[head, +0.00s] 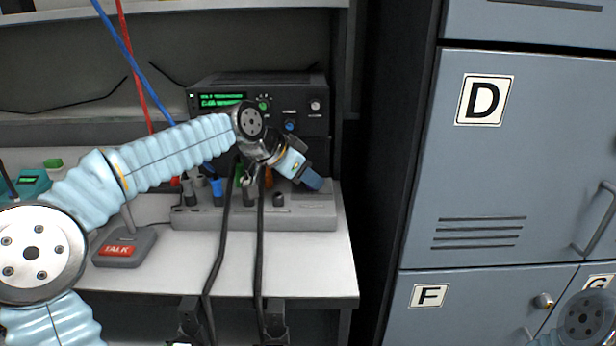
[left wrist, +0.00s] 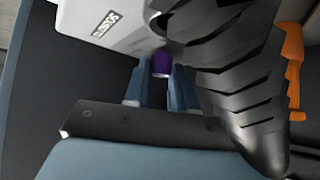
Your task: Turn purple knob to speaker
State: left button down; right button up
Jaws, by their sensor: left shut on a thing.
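The purple knob (left wrist: 161,64) shows in the left wrist view, partly hidden, between the two blue fingers of my left gripper (left wrist: 160,88). The fingers are closed around it. It sits by the edge of a pale grey panel (left wrist: 85,12) with a small label that is too tilted to read surely. In the head view my left gripper (head: 311,180) is over the right part of the grey console (head: 310,216), and the knob is hidden there. Which setting the knob points to cannot be told. My right gripper is out of view; only part of that arm shows at bottom right.
Black cables (head: 223,225) hang in front of the console. A black radio unit (head: 300,95) with a green display stands behind. A TALK pedestal (head: 125,248) stands at left. An orange handle (left wrist: 293,70) and black ribbed cable (left wrist: 240,85) are close to the fingers. Blue lockers (head: 480,170) stand right.

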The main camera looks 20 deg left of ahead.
pick_arm(q)
jog(key=n+y, duration=0.1)
jog(key=n+t+y+b, duration=0.1)
jog(key=n, duration=0.1)
jog(key=n+y, duration=0.1)
jog(key=shift+s+d+n+t+b, duration=0.15)
jog(key=shift+d+n+t+b, duration=0.15)
jog(key=shift+n, duration=0.1)
jog(key=shift+d+n+y+b, duration=0.1)
jog(key=shift+n+y+b, duration=0.9)
jog(key=shift+n+y, duration=0.8)
jog(key=shift+n, duration=0.3)
jog(key=c, duration=0.9)
grip_release()
jog(key=shift+c, duration=0.2)
jog(key=v, duration=1.3)
jog(key=shift+s+r, duration=0.25)
jog(key=shift+s, duration=0.05)
